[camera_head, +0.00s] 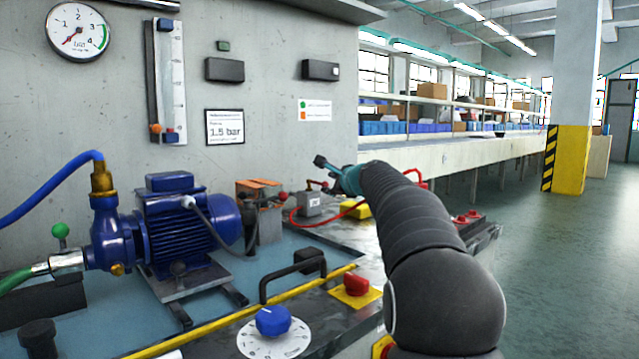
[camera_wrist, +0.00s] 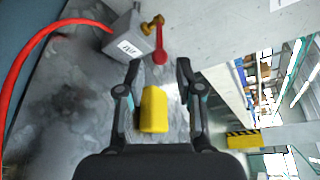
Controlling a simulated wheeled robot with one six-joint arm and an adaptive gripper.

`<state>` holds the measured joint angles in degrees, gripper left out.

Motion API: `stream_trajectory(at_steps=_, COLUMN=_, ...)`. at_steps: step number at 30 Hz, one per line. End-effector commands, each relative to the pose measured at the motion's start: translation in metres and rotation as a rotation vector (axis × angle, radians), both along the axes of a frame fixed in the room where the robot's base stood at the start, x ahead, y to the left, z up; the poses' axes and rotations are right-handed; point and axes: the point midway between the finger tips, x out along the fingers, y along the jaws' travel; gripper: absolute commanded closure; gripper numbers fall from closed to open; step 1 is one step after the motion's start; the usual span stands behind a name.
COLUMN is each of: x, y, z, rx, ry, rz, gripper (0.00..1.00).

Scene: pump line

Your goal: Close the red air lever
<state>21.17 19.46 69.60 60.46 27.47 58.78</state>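The red air lever (camera_wrist: 160,52) sits on a brass valve fitting (camera_wrist: 153,22) beside a small grey box (camera_wrist: 130,40) with a white label. In the wrist view the lever is just beyond the gap between my fingertips. My gripper (camera_wrist: 157,71) is open, with nothing between the fingertips. In the head view my gripper (camera_head: 333,171) is above and right of the grey box (camera_head: 311,204), and the lever shows small, its shape partly hidden by the gripper. Contact between finger and lever cannot be told.
A yellow block (camera_wrist: 154,110) lies on the bench below my gripper. A red hose (camera_wrist: 30,50) curves left of the grey box. A blue pump motor (camera_head: 185,225), a black handle (camera_head: 295,270), and a blue dial (camera_head: 272,320) stand on the bench. The wall is close behind.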

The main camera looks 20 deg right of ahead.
Motion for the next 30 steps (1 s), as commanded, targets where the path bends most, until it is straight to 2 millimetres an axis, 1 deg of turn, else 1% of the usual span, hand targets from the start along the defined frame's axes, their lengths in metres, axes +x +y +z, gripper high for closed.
stream_trajectory(at_steps=1, x=0.010, y=0.001, z=-0.001, rx=0.000, ry=0.001, rz=0.002, gripper=0.64)
stream_trajectory(at_steps=6, x=0.037, y=0.004, z=-0.006, rx=0.000, ry=0.001, rz=0.003, gripper=0.64)
stream_trajectory(at_steps=9, x=0.051, y=0.006, z=-0.010, rx=0.001, ry=0.001, rz=0.004, gripper=0.64)
stream_trajectory(at_steps=13, x=0.064, y=0.007, z=-0.013, rx=0.000, ry=0.001, rz=0.004, gripper=0.64)
stream_trajectory(at_steps=19, x=0.074, y=0.007, z=-0.015, rx=0.001, ry=-0.001, rz=0.003, gripper=0.64)
stream_trajectory(at_steps=28, x=0.075, y=0.007, z=-0.016, rx=0.000, ry=-0.001, rz=0.003, gripper=0.64)
stream_trajectory(at_steps=29, x=0.075, y=0.007, z=-0.016, rx=0.000, ry=-0.001, rz=0.003, gripper=0.69)
stream_trajectory(at_steps=30, x=0.075, y=0.007, z=-0.016, rx=0.000, ry=-0.001, rz=0.003, gripper=0.79)
